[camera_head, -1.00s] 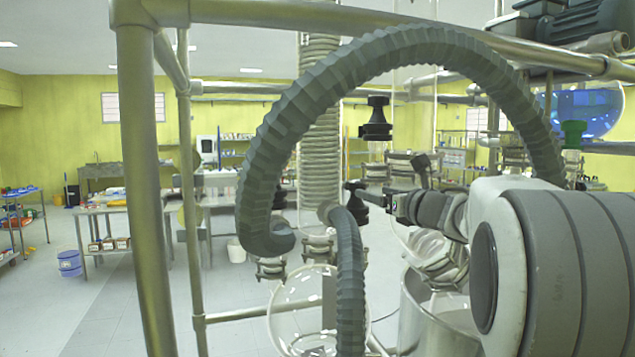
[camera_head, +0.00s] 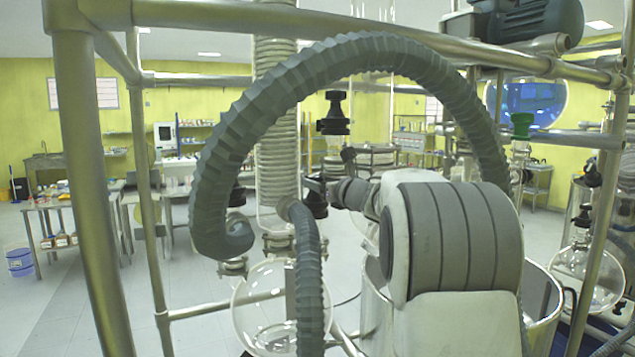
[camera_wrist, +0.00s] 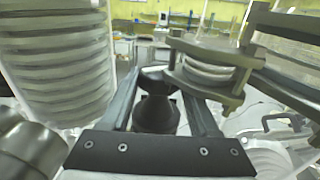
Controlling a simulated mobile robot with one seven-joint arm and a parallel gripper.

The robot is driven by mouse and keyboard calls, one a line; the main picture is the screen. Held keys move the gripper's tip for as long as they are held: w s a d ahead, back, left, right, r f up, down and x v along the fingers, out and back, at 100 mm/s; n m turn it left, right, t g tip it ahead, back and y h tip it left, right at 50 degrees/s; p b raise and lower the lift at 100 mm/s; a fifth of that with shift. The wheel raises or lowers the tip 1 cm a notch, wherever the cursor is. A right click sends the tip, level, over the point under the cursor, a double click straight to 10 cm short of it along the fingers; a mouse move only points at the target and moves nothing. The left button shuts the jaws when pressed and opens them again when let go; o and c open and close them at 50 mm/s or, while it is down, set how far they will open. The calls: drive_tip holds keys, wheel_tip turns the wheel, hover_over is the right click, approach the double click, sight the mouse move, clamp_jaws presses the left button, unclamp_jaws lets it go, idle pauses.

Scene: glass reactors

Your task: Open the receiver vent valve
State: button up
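The round glass receiver (camera_head: 252,318) hangs low in the frame, partly hidden by a grey hose. Above it, by the coiled glass column, is a small black valve knob (camera_head: 316,204), which I take for the vent valve. My gripper (camera_head: 313,186) is right at this knob in the head view. In the wrist view, the two fingers of my gripper (camera_wrist: 160,84) straddle a black knob (camera_wrist: 156,116). The fingertips lie close to its dark far end, and I cannot tell whether they press on it. The valve's turned position is not clear.
A thick grey corrugated hose (camera_head: 345,62) arches over my arm. Metal frame posts (camera_head: 90,180) stand at left, and a rail crosses above. Another black valve (camera_head: 333,116) is higher up. A glass column (camera_wrist: 60,60) and a clamped joint (camera_wrist: 208,68) flank my gripper closely.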

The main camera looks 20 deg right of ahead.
drive_tip(key=c, duration=0.7)
drive_tip(key=shift+d+n+y, duration=0.1)
drive_tip(key=shift+n+y, duration=0.2)
drive_tip(key=shift+y, duration=0.2)
drive_tip(key=n+y, duration=0.1)
drive_tip(key=y, duration=0.1)
drive_tip(key=n+g+y+p, duration=0.1)
drive_tip(key=shift+w+d+n+y, duration=0.1)
drive_tip(key=shift+d+n+y, duration=0.1)
drive_tip(key=shift+n+y, duration=0.15)
drive_tip(key=shift+n+g+y+p, duration=0.65)
drive_tip(key=shift+n+g+y, duration=0.65)
drive_tip(key=shift+y, duration=0.65)
drive_tip(key=shift+n+y, duration=0.25)
drive_tip(key=shift+y, duration=0.05)
drive_tip(key=o, duration=1.1)
drive_tip(key=shift+c, duration=0.2)
